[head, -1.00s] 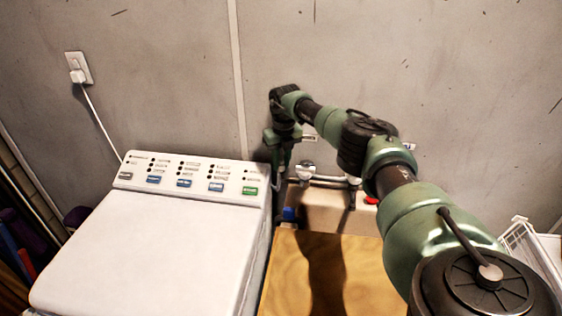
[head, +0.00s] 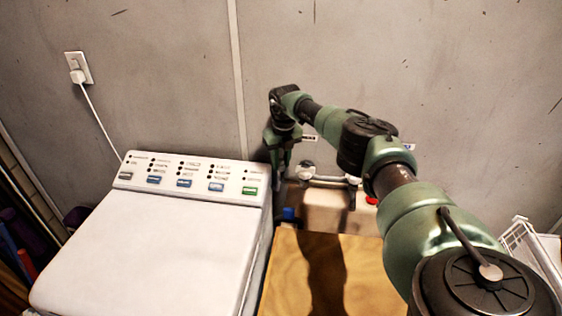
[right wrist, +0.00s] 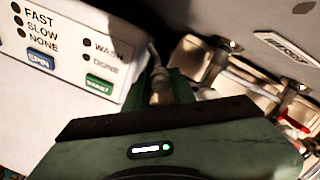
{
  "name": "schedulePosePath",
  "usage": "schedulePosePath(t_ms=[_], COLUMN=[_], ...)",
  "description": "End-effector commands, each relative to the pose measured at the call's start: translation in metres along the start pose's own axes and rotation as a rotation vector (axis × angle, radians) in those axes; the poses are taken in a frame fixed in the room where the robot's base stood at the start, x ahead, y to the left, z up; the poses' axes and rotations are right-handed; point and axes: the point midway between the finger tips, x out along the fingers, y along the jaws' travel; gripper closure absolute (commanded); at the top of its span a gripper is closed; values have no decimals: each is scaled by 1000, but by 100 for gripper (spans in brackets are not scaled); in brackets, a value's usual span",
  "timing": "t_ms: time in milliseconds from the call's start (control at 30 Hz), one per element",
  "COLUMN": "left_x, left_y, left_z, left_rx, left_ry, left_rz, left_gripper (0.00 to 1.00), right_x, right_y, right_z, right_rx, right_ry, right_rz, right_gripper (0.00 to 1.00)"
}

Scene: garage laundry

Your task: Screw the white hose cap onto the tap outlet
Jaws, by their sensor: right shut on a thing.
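My right gripper (head: 281,168) points down between the washing machine's back right corner and the wall. In the right wrist view my right gripper (right wrist: 168,88) shows its green fingers shut on a pale piece, apparently the white hose cap (right wrist: 159,82), with a pale hose above it in the picture. The cap is hidden in the head view. A metal tap (head: 306,169) stands at the wall just right of the gripper, partly in shadow. I cannot tell whether the cap touches a tap outlet. My left gripper is out of view.
The white washing machine (head: 150,245) fills the lower left. A wooden surface (head: 300,275) lies in front of the taps. A red piece (head: 371,200) and a blue piece (head: 289,214) are near the wall. A white wire rack (head: 524,240) is at right.

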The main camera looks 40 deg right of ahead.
Motion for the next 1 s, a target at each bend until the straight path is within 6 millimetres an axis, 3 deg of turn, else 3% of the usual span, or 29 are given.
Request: schedulePosePath(t_ms=[400,700,833,1000], left_x=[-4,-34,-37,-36], left_y=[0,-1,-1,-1], left_z=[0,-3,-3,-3], left_rx=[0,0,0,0], left_ry=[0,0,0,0], left_rz=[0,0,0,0], left_gripper=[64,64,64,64], right_x=[-2,-4,-2,1], right_y=[0,1,0,1], right_z=[0,0,0,0], right_rx=[18,350,474,499], right_ry=[0,2,1,0], right_rz=[-2,-42,-57,-59], right_gripper=[100,100,100,100])
